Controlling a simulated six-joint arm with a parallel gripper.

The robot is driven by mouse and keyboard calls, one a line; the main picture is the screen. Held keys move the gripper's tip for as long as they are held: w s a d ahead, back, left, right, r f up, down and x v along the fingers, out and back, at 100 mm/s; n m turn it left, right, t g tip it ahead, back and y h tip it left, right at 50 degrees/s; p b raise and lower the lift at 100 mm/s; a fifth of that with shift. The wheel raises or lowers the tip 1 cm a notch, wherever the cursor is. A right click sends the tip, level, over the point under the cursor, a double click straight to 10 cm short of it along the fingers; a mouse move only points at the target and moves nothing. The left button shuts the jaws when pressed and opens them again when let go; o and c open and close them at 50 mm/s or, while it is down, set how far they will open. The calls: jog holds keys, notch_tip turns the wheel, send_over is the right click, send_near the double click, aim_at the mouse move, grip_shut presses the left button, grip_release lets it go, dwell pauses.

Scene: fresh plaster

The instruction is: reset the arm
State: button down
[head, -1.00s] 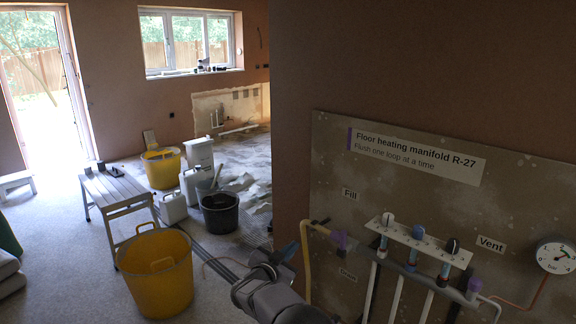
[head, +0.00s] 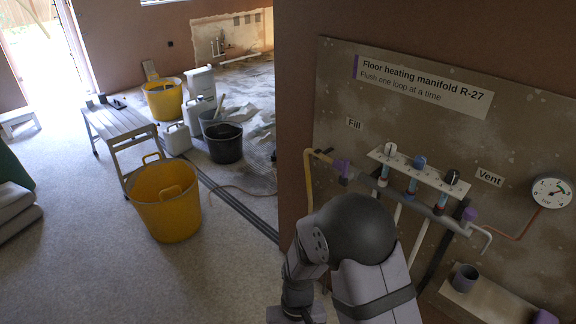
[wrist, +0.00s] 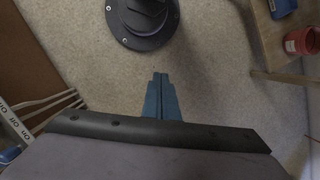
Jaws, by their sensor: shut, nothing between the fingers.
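My gripper (wrist: 160,80) shows in the wrist view as two blue fingers, shut against each other with nothing between them. They point at bare floor, toward the round dark base that looks like mine. In the head view my arm rises at the bottom middle, in front of the lower left part of the manifold board (head: 335,110); the fingers are hidden there.
A grey cup (head: 466,277) stands on a ledge below. In the wrist view a red cup (wrist: 300,41) is at upper right. A yellow tub (head: 165,205) stands left on open floor.

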jog(key=s+d+r+h+p, duration=0.1)
jog(key=s+d+r+p, duration=0.2)
jog(key=s+d+r, duration=0.65)
jog(key=w+d+r+m+t+p, duration=0.2)
jog(key=w+r, duration=0.4)
jog(key=r, duration=0.4)
jog(key=shift+d+t+y+p, duration=0.35)
jog(key=shift+d+t, duration=0.15)
jog(key=shift+d, duration=0.5)
